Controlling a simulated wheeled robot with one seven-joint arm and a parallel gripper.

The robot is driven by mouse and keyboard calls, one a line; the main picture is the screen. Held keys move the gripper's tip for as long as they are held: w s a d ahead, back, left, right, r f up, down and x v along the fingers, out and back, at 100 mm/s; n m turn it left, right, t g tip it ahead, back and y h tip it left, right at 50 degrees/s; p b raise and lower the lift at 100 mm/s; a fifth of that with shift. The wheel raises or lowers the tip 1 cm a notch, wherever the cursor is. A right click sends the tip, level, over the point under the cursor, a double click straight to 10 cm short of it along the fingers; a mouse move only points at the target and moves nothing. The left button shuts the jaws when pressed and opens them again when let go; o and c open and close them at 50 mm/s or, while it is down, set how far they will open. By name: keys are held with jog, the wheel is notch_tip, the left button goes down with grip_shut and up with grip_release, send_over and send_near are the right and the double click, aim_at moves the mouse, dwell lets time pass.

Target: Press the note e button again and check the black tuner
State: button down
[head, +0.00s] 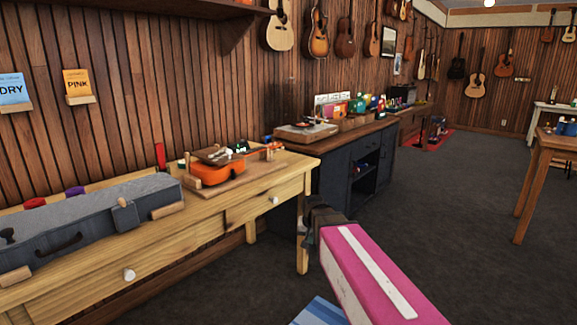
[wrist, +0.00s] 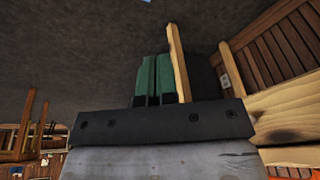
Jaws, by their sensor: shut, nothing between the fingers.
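An orange ukulele (head: 210,172) lies on a wooden board on the workbench. A small dark item with a green glow (head: 238,147) sits at its far end; it may be the black tuner, but its reading is too small to make out. I cannot pick out a note e button. My gripper shows in the wrist view (wrist: 156,62), its two green fingers together and empty. It points over the dark floor, apart from the bench. In the head view my arm hides part of the floor, and the fingers cannot be seen.
A grey instrument case (head: 90,215) lies on the near left of the wooden workbench (head: 100,275). A dark blue cabinet (head: 345,170) with coloured goods stands beyond it. A wooden table (head: 545,150) is at the right. The carpet between them is clear.

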jog(key=s+d+f+n+g, duration=0.1)
jog(key=s+d+f+g, duration=0.2)
jog(key=s+d+f, duration=0.7)
jog(key=s, duration=0.3)
jog(key=shift+s+d, duration=0.25)
jog(key=shift+d, duration=0.15)
jog(key=shift+f, duration=0.1)
dwell(0.8)
